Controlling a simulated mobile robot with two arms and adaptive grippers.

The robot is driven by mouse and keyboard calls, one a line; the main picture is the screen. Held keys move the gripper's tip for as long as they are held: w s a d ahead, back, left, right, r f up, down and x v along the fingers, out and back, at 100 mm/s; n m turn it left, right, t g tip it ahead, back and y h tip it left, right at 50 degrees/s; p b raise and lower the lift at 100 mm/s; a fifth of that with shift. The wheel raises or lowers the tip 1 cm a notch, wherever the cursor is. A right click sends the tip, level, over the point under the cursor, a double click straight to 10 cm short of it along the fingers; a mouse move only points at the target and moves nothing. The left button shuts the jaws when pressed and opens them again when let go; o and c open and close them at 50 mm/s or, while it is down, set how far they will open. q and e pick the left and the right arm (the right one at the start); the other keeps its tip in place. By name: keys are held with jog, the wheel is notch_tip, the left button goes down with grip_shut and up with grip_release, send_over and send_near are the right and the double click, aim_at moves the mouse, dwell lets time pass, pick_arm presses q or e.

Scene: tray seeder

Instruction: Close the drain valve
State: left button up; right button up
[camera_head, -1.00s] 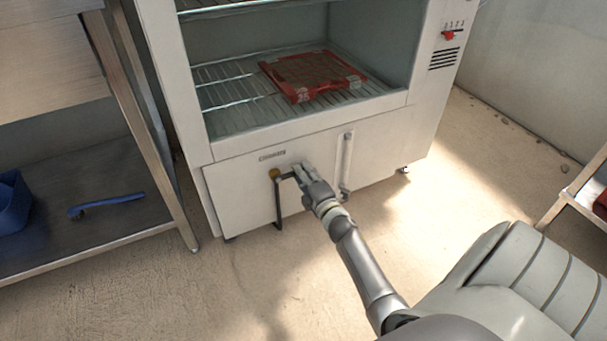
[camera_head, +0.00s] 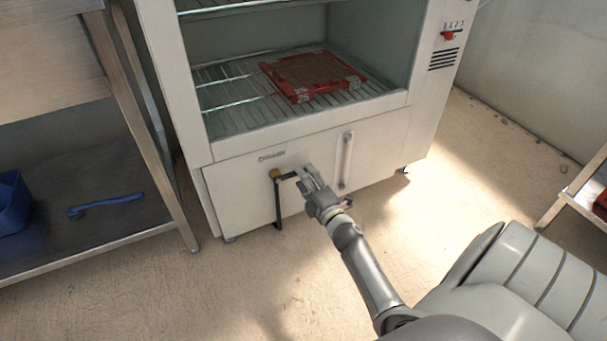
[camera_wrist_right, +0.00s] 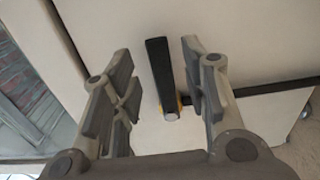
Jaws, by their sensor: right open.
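The drain valve (camera_head: 264,176) is a brass-yellow fitting low on the cabinet's white front panel. Its black lever (camera_head: 287,176) points right, toward my right gripper, and a black pipe (camera_head: 278,208) hangs down below it. My right gripper (camera_head: 307,174) is open in front of the panel, just right of the valve. In the right wrist view the black lever (camera_wrist_right: 158,70) lies between the two spread fingers (camera_wrist_right: 158,85), with gaps on both sides. The brass part (camera_wrist_right: 184,99) is partly hidden there. My left gripper is not in view.
The white cabinet (camera_head: 230,148) holds a red-framed tray (camera_head: 353,80) on a wire rack. A vertical tube (camera_head: 346,160) is on the panel right of my gripper. A metal table with a blue brush (camera_head: 105,205) stands left. The floor in front is clear.

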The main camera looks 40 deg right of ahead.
jog(key=v, duration=0.9)
jog(key=shift+s, duration=0.3)
jog(key=shift+a, duration=0.1)
